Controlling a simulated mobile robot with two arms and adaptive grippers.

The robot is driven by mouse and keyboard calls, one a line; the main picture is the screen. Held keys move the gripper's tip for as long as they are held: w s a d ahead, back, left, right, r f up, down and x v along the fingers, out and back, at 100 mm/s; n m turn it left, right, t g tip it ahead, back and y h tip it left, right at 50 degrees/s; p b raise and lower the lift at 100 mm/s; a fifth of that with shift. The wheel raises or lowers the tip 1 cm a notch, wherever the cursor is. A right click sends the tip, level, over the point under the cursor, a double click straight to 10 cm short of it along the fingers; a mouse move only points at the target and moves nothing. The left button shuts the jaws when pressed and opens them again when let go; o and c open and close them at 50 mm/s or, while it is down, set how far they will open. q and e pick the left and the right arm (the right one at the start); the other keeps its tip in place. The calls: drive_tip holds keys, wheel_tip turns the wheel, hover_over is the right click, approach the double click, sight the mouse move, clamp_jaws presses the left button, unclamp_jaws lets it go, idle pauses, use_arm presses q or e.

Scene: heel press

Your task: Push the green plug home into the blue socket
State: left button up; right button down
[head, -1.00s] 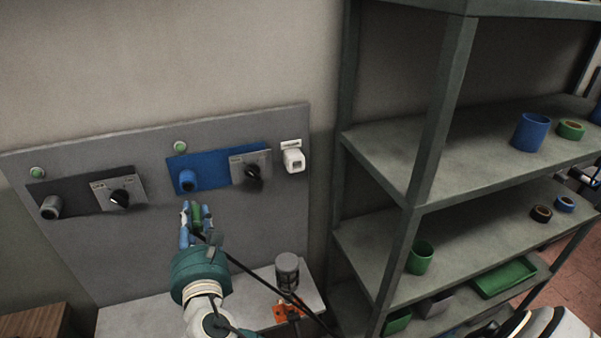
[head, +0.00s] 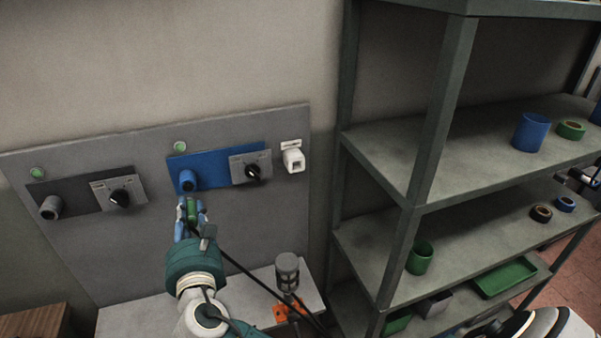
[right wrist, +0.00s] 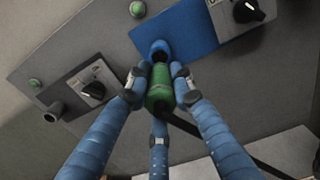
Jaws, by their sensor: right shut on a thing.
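The blue socket (head: 187,181) is a round collar on a blue panel (head: 212,164) on the grey wall board. It also shows at the top of the right wrist view (right wrist: 158,48). The green plug (head: 192,208) is held by my right gripper (head: 189,214), just below the socket in the head view. In the right wrist view the blue fingers close around the green plug (right wrist: 160,90), whose front end points at the socket mouth. The plug's tip is partly hidden, and I cannot tell whether it touches or enters the socket. My left gripper is not in view.
A dark cable runs from the plug to the lower right, past a grey cylinder (head: 287,272) on a ledge. A black knob (head: 253,172) and white fitting (head: 293,158) are right of the socket; a grey socket (head: 50,208) is left. Shelving (head: 430,140) stands at right.

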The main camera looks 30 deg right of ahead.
sight(189, 204)
drive_tip(key=shift+x, duration=1.55)
drive_tip(key=shift+x, duration=1.5)
idle(0.5)
drive_tip(key=c, duration=1.4)
unclamp_jaws()
drive_tip(key=shift+r, duration=0.1)
drive_tip(key=shift+w, duration=0.15)
